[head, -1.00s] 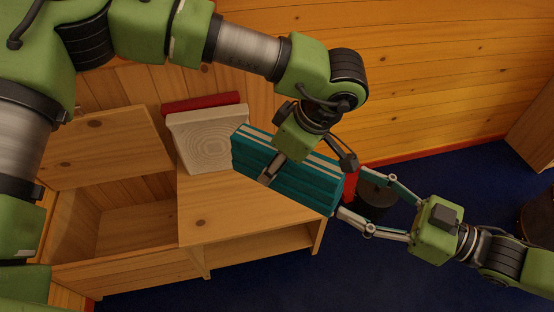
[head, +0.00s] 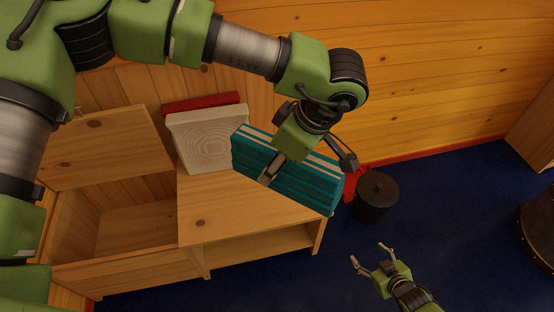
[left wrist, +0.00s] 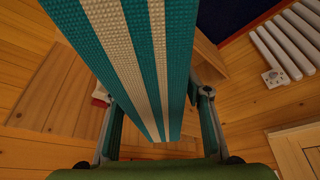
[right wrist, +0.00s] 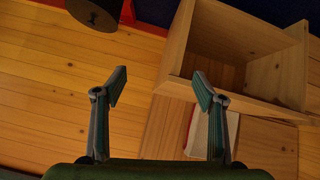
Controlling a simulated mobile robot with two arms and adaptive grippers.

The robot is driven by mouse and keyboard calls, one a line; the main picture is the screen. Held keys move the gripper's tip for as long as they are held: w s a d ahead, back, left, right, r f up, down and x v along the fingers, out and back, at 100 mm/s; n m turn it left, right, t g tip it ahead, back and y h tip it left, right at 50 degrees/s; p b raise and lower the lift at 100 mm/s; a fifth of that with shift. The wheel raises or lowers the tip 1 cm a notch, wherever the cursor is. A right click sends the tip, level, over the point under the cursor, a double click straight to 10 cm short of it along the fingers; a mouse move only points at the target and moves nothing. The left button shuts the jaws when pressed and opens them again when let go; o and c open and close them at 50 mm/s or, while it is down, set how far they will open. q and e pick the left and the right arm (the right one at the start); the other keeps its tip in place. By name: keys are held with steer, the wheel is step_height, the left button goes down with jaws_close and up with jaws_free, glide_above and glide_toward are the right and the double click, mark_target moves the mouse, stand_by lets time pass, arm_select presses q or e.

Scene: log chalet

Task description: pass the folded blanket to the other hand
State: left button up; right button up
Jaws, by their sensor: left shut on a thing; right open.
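The folded blanket (head: 300,188) is teal with pale stripes. In the head view it is above the wooden bench's right part, its right end reaching past the bench edge. My left gripper (head: 270,172) is shut on it near its middle, from above. In the left wrist view the blanket (left wrist: 143,60) runs between the two fingers (left wrist: 160,120). My right gripper (head: 372,262) is open and empty, low at the right in the head view, apart from the blanket. The right wrist view shows its spread fingers (right wrist: 160,88) with nothing between them.
The wooden bench (head: 210,222) has an open compartment at left. A cream board-like object (head: 207,140) and a red one (head: 200,101) stand at its back. A black bin (head: 376,200) stands on the blue floor, near the wall. The floor between bench and right gripper is clear.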

steer(key=s+f+m+g+h, duration=0.1)
steer(key=s+f+g, duration=0.1)
steer(key=s+f, duration=0.6)
steer(key=s+f+m+g+h, duration=0.1)
steer(key=s+f+g, duration=0.1)
steer(key=s+f, duration=0.65)
steer(key=s+a+f+g, duration=0.1)
steer(key=s+a+g, duration=0.1)
steer(key=s, duration=0.9)
steer(key=s+a+f+m+g, duration=0.1)
steer(key=s+a+f+g, duration=0.1)
steer(key=s, duration=0.9)
steer(key=shift+s+f+g+h, duration=0.25)
steer(key=shift+s+g+h, duration=0.05)
